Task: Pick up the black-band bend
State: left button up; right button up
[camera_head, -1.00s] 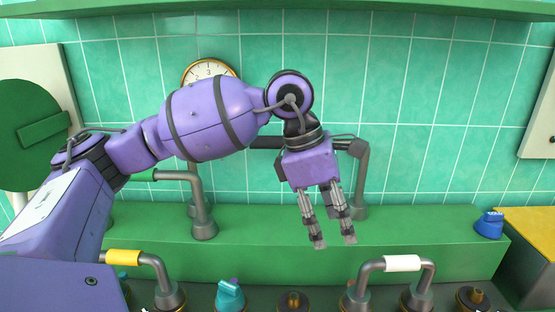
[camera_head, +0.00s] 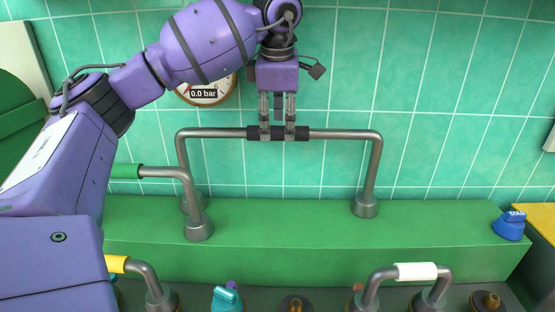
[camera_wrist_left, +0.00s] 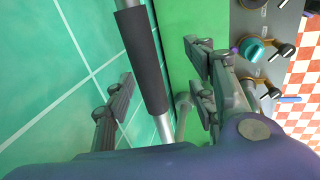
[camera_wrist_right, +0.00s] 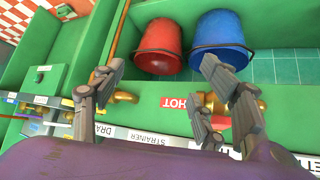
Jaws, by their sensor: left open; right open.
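The black-band bend (camera_head: 340,134) is a grey metal U-shaped pipe standing on the green ledge against the tiled wall. Its black band (camera_head: 277,133) is at the middle of the top bar. My left gripper (camera_head: 277,136) is open, pointing down, with its fingertips at the band. In the left wrist view, the black band (camera_wrist_left: 146,72) runs between the spread fingers (camera_wrist_left: 158,85), with a gap visible on the left side. My right gripper (camera_wrist_right: 165,85) is open and empty in its own wrist view, and is not in the head view.
A green-band bend (camera_head: 165,172) stands in front of the bend's left leg. White-band (camera_head: 416,271) and yellow-band (camera_head: 118,264) bends are lower in front. A blue object (camera_head: 510,226) sits at the ledge's right end. Red (camera_wrist_right: 158,48) and blue (camera_wrist_right: 221,38) buckets lie near my right gripper.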

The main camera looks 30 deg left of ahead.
aim_at(279, 127)
pick_arm(q)
jog(key=shift+w+a, duration=0.5)
jog(key=shift+w, duration=0.4)
jog(key=x, duration=0.5)
grip_shut()
jog(key=shift+r, duration=0.15)
